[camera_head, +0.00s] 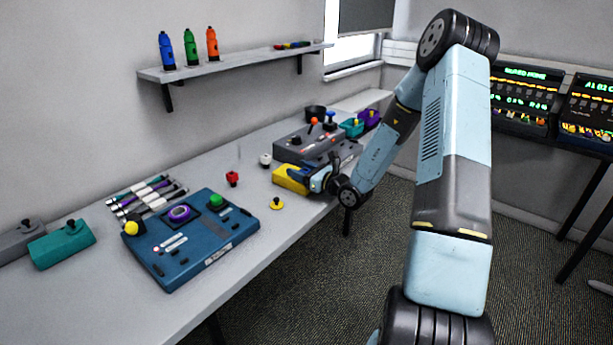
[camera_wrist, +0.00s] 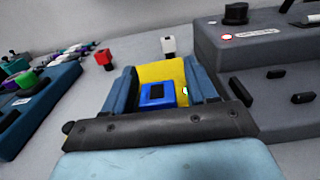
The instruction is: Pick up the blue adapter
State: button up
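The blue adapter (camera_wrist: 157,95) is a small blue block with a dark square on top, seen in the wrist view in front of a yellow block (camera_wrist: 160,72). I cannot tell whether it rests on the yellow block. My gripper (camera_wrist: 165,88) is open, with one blue-grey finger to the left of the adapter and one to the right, and gaps between. In the head view the yellow block (camera_head: 290,179) lies near the table's front edge, with my gripper (camera_head: 312,177) over its right end. The adapter cannot be made out clearly there.
A grey console (camera_head: 318,140) stands close behind and right of my gripper. A blue console (camera_head: 190,240) lies to the left on the table (camera_head: 120,290). Small red (camera_head: 232,178), white (camera_head: 265,160) and yellow (camera_head: 276,204) parts stand between. A shelf (camera_head: 235,62) hangs above.

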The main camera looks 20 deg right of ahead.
jog(key=c, duration=0.9)
jog(key=shift+r, duration=0.15)
